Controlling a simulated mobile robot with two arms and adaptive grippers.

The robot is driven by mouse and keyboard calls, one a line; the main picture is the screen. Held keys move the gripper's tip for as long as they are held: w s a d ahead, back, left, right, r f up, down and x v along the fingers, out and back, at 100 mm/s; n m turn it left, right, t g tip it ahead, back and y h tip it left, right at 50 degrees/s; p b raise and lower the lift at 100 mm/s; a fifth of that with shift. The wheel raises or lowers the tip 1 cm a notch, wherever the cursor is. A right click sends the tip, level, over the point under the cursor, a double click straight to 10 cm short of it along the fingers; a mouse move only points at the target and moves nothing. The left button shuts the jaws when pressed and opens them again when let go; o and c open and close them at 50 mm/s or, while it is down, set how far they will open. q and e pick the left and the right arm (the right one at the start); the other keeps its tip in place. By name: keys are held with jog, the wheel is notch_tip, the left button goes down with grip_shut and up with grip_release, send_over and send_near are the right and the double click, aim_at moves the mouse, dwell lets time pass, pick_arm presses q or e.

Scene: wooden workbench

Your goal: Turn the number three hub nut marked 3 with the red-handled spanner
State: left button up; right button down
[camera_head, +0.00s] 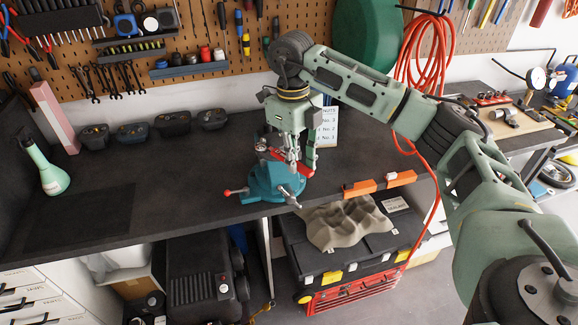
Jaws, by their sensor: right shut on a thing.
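My right gripper (300,164) points down over the teal vise (272,183) at the front edge of the bench. It is shut on the red-handled spanner (279,155), of which only a short red stretch shows beside the fingers. A small round metal part (262,144) shows just left of the gripper, above the vise. The hub nuts and the mark 3 are too small or hidden behind the gripper to make out. My left gripper is not in view.
A green bottle (50,168) and several dark bins (172,124) stand left. A red hose (430,60) hangs behind my right arm.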

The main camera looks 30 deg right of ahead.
jog(key=f+m, duration=0.1)
jog(key=d+f+m, duration=0.1)
jog(key=m, duration=0.1)
jog(key=w+d+f+m+b, duration=0.1)
dwell(0.8)
jog(key=shift+s+f, duration=0.15)
jog(key=shift+s, duration=0.1)
jog(key=shift+f+b, duration=0.45)
jog(key=shift+f, duration=0.2)
dwell(0.7)
jog(key=shift+a+m, duration=0.1)
jog(key=shift+m, duration=0.2)
jog(key=shift+w+a+m, duration=0.15)
jog(key=shift+a+m, duration=0.4)
jog(key=shift+a, duration=0.05)
jog(key=shift+w+a+m, duration=0.15)
jog(key=shift+a+m, duration=0.4)
